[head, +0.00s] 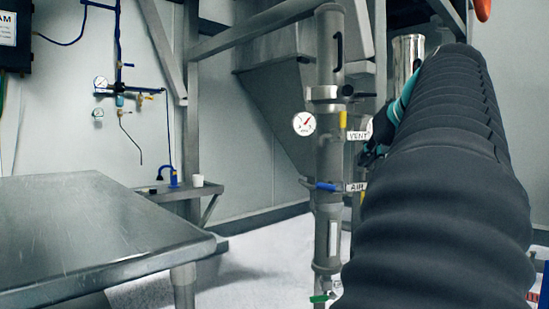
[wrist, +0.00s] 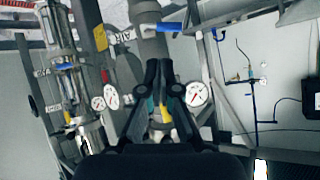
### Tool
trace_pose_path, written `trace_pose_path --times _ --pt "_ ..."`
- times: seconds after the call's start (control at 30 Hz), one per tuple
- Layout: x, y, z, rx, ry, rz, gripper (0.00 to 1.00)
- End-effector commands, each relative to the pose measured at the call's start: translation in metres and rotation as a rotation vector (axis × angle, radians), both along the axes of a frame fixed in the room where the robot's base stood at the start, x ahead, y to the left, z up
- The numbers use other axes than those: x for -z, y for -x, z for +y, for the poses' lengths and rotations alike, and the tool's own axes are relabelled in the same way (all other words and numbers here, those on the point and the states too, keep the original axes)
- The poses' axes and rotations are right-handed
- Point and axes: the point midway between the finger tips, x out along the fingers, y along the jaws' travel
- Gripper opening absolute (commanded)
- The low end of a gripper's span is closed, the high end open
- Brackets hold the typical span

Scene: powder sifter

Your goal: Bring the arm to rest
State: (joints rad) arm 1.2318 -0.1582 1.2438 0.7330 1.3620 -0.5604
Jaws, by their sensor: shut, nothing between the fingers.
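In the wrist view my gripper (wrist: 159,66) is shut and empty, its two dark fingers together in front of a vertical steel pipe. In the head view my arm, in a ribbed dark sleeve, fills the right side and hides most of the gripper (head: 370,156). The visible part is beside the pipe (head: 329,130) with its gauge (head: 304,124) and the VENT and AIR labels. I cannot tell whether the gripper touches anything there.
A steel table (head: 90,225) stands at the left. Behind it a small shelf (head: 180,193) carries a white cup (head: 197,181) and a blue-handled fitting (head: 170,177). A steel hopper (head: 285,100) is behind the pipe. A blue-handled valve (head: 327,187) sticks out from the pipe. Pale floor shows between table and pipe.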

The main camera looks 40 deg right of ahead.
Motion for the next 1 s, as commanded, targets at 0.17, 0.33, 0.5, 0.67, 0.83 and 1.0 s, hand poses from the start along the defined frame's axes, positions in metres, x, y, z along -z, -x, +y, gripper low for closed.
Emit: trace_pose_path --times 0.17,0.33,0.5,0.67,0.83,1.0 --pt "0.000 0.000 0.000 0.000 0.000 0.000 0.00" --pt "0.000 0.000 0.000 -0.001 0.001 0.000 0.00" --pt "0.001 -0.006 0.006 -0.009 -0.005 0.005 0.00" --pt "0.012 -0.032 0.036 -0.051 -0.044 0.032 0.00" --pt "0.033 -0.065 0.088 -0.111 -0.090 0.084 0.00" --pt "0.056 -0.088 0.144 -0.174 -0.119 0.143 0.00"
